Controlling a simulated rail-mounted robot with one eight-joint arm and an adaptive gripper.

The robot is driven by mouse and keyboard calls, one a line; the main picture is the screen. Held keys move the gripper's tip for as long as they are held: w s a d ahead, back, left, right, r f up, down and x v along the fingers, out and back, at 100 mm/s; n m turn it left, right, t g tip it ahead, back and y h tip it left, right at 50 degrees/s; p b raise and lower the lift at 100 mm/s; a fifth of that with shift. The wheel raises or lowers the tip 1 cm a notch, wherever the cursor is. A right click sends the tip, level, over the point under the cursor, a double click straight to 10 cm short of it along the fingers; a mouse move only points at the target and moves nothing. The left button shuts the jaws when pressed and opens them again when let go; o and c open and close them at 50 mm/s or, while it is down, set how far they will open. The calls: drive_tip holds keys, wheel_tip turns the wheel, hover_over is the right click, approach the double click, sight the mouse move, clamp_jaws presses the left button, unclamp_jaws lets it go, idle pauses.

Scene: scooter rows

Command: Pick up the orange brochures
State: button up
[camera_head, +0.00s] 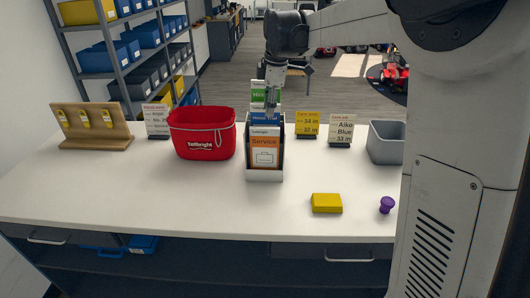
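The orange brochures (264,150) stand upright in the front slot of a tiered brochure holder (264,176) in the middle of the white counter. Their front reads "Tailbright Service" and shows a white picture panel. Blue brochures (266,118) and green brochures (260,86) stand in the tiers behind them. My gripper (269,116) points down from above, over the rear tiers and in front of the green brochures. It looks narrow from here, and whether its fingers are open or shut, or touch a brochure, is too small to tell.
A red basket (203,142) stands left of the holder. Yellow and white sign cards (307,123) and a grey bin (384,143) are to the right. A yellow block (326,203) and a purple knob-like object (386,205) lie front right. The front-left counter is clear.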

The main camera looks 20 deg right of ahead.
sight(265, 128)
drive_tip(key=f, duration=0.4)
drive_tip(key=shift+w+a, duration=0.15)
drive_tip(key=shift+w, duration=0.15)
drive_tip(key=f, duration=0.1)
drive_tip(key=f+p, duration=0.1)
drive_tip(key=f, duration=0.2)
drive_tip(key=shift+w+a+f, duration=0.2)
drive_tip(key=shift+w+a, duration=0.1)
drive_tip(key=shift+a, duration=0.1)
drive_tip(key=shift+f, duration=0.45)
drive_tip(key=shift+f, duration=0.25)
clamp_jaws()
